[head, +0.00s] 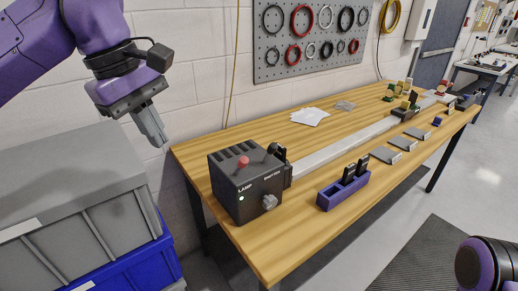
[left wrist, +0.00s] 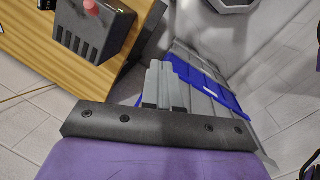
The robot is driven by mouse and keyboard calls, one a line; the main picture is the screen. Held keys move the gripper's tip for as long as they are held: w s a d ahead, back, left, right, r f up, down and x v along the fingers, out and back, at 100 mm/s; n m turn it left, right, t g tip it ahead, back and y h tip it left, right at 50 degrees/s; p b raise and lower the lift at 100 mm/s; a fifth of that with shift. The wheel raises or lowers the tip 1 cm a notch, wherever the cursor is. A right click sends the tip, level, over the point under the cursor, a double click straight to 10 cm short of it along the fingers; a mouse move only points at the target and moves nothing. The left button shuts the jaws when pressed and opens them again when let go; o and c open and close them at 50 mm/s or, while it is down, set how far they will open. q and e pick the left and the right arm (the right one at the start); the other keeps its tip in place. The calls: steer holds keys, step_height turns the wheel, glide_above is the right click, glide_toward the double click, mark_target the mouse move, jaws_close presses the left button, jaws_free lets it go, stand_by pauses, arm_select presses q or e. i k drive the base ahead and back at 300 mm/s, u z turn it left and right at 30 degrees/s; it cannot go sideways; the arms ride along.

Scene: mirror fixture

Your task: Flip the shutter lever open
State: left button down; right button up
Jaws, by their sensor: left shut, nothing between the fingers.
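The black lamp box (head: 243,190), marked LAMP and SHUTTER, stands on the near left end of the wooden bench. A red-knobbed lever (head: 244,161) stands on its top, which looks like the shutter lever. The red knob also shows at the top of the left wrist view (left wrist: 91,7). A grey knob (head: 269,202) sits on the box front. My left gripper (head: 159,141) is shut and empty, up and left of the box and apart from it. In the left wrist view its fingers (left wrist: 162,68) lie together. My right gripper is out of view.
A long pale rail (head: 345,146) runs from the box along the wooden bench (head: 300,232). Grey and blue crates (head: 125,268) are stacked left of the bench. A pegboard (head: 270,70) hangs behind.

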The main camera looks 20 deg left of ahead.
mark_target(273, 147)
steer(key=u, duration=1.1)
steer(key=i, duration=0.6)
steer(key=z, duration=1.7)
